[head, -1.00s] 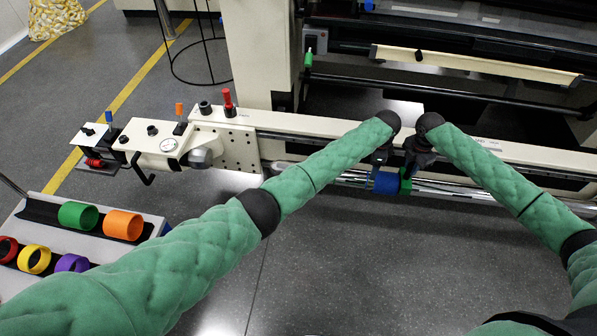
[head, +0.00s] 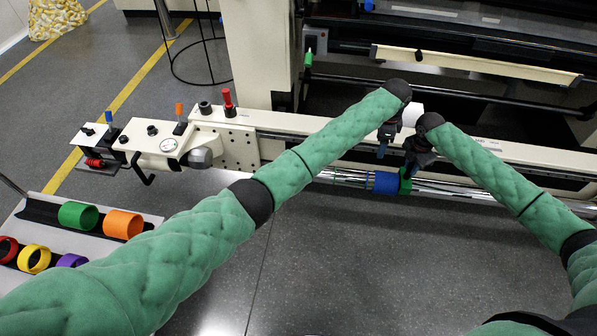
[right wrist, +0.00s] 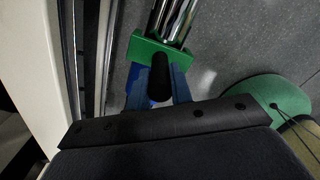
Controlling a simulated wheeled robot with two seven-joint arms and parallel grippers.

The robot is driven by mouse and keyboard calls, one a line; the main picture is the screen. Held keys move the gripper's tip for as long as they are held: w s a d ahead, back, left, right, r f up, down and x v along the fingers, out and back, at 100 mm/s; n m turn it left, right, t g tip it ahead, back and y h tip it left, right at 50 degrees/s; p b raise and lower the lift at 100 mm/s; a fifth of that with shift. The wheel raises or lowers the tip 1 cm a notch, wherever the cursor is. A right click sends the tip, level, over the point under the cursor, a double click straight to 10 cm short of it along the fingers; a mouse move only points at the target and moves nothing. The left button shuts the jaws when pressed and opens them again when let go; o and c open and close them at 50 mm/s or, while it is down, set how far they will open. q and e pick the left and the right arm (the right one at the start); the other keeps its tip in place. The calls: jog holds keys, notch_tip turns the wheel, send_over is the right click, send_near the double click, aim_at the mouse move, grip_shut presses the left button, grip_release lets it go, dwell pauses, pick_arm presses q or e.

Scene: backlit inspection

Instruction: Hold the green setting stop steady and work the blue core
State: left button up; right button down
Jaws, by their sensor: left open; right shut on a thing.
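The blue core (head: 386,183) is on the shiny bar along the front of the machine. The green setting stop (head: 405,186) sits just right of it on the same bar. My right gripper (head: 408,170) is shut on the green stop. In the right wrist view the green stop (right wrist: 146,49) spans the bar, and the gripper's blue fingers (right wrist: 160,88) close on its black knob. My left gripper (head: 382,152) is open and empty above the blue core, apart from it. The inside of the core is hidden.
A cream rail (head: 290,122) runs behind the bar. A cream gauge block (head: 157,140) with levers stands at the left. A tray (head: 150,218) of coloured rings lies at lower left. The grey floor (head: 330,250) in front is clear.

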dwell(0.3)
jog(key=c, duration=1.2)
grip_release()
jog(key=shift+o, duration=0.2)
jog(key=shift+r, duration=0.1)
notch_tip(320, 180, up, 12)
jog(key=shift+f, duration=0.15)
